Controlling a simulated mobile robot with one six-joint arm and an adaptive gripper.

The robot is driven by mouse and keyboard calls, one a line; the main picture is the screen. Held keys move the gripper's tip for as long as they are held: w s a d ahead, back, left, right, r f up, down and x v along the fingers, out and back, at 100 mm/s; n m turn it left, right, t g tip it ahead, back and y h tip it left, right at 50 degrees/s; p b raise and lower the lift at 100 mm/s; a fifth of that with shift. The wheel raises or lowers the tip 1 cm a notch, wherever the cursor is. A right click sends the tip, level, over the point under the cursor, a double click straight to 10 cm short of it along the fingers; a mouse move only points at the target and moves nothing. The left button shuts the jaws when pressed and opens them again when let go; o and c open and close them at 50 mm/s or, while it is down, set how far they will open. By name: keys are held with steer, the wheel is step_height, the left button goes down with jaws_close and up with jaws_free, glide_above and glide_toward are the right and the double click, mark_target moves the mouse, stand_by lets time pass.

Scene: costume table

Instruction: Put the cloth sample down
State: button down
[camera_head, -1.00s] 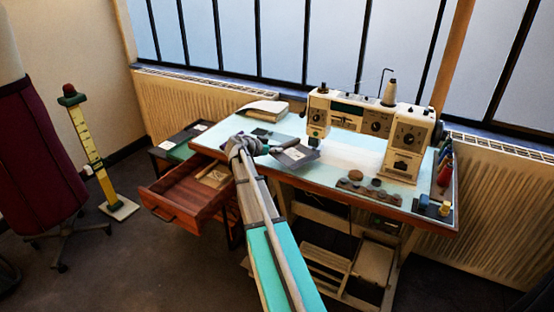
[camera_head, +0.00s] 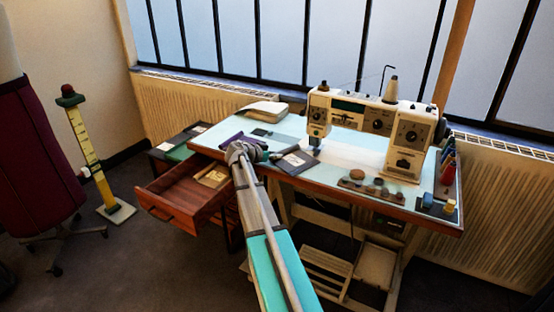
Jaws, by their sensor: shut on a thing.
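The cloth sample (camera_head: 297,163) is a dark grey, flat piece with a white label. It is at the front left part of the pale blue table top (camera_head: 345,151), left of the sewing machine. My gripper (camera_head: 274,155) is shut on its left edge. The sample looks almost flat and very close to the table top; I cannot tell whether it touches. My gripper and wrist hide a little of the table around its left edge.
The sewing machine (camera_head: 408,139) stands to the right, with several round pieces (camera_head: 366,186) before it. A purple item (camera_head: 231,139) and a book (camera_head: 264,109) lie behind my wrist. An open wooden drawer (camera_head: 174,207) juts out at the left. Dark labelled pieces (camera_head: 185,138) lie beyond it.

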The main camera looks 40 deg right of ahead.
steer(key=shift+f, duration=0.15)
steer(key=shift+f, duration=0.1)
steer(key=shift+c, duration=2.4)
jaws_free()
steer(key=shift+r, duration=0.2)
steer(key=shift+a+r, duration=0.1)
steer(key=shift+a, duration=0.15)
steer(key=p+v, duration=0.4)
steer(key=v, duration=0.7)
steer(key=shift+a+p, duration=0.2)
steer(key=shift+p, duration=0.1)
steer(key=shift+r, duration=0.1)
steer(key=shift+o, duration=0.5)
